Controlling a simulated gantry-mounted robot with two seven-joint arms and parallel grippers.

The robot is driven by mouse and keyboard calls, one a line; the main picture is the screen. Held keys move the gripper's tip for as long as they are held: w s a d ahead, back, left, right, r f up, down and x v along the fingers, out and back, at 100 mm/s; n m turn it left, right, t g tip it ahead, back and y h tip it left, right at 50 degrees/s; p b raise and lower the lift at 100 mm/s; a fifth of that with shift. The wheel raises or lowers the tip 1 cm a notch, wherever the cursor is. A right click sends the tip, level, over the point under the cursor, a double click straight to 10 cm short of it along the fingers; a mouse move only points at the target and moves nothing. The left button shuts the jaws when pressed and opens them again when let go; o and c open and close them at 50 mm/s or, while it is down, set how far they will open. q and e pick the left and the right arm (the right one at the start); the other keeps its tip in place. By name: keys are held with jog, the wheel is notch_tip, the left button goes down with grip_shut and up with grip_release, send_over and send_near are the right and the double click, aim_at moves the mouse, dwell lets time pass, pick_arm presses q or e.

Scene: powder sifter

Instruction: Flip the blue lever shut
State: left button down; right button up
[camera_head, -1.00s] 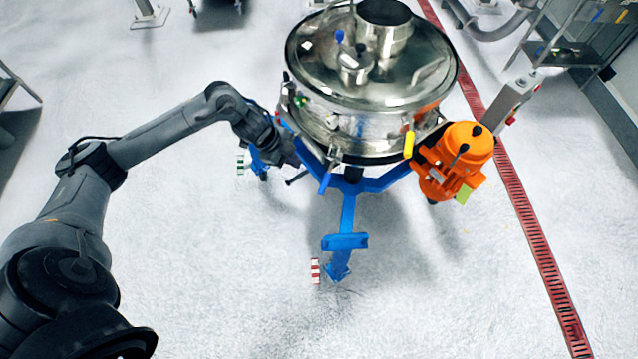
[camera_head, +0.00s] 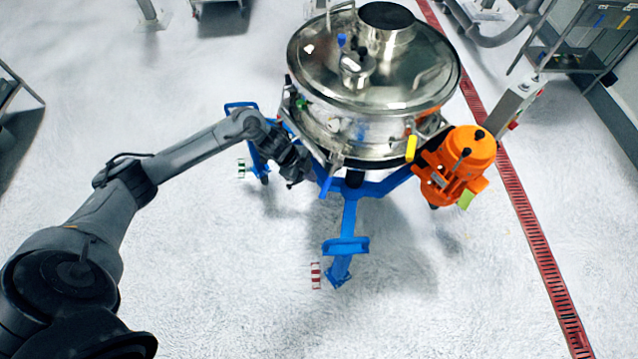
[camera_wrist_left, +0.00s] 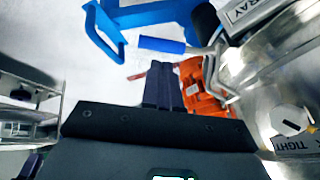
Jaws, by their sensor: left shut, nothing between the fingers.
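The blue lever (camera_wrist_left: 162,45) shows in the left wrist view as a blue grip on a metal rod, sticking out from the side of the steel sifter (camera_wrist_left: 262,65). In the head view the sifter (camera_head: 375,75) stands at upper centre, and the lever (camera_head: 326,186) is a small blue piece below its rim, partly hard to see. My left gripper (camera_head: 302,182) is low at the sifter's left front side, close to the lever. In the wrist view its fingers (camera_wrist_left: 163,70) are together and empty, just short of the blue grip; I cannot tell whether they touch.
A blue stand (camera_head: 348,220) with spread legs carries the sifter. A yellow handle (camera_head: 411,148) and an orange motor (camera_head: 456,165) sit at its right. A red floor grate (camera_head: 515,190) runs along the right.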

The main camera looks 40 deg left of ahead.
aim_at(324, 187)
pick_arm(q)
jog(key=shift+b+x, duration=0.3)
jog(key=shift+x, duration=2.8)
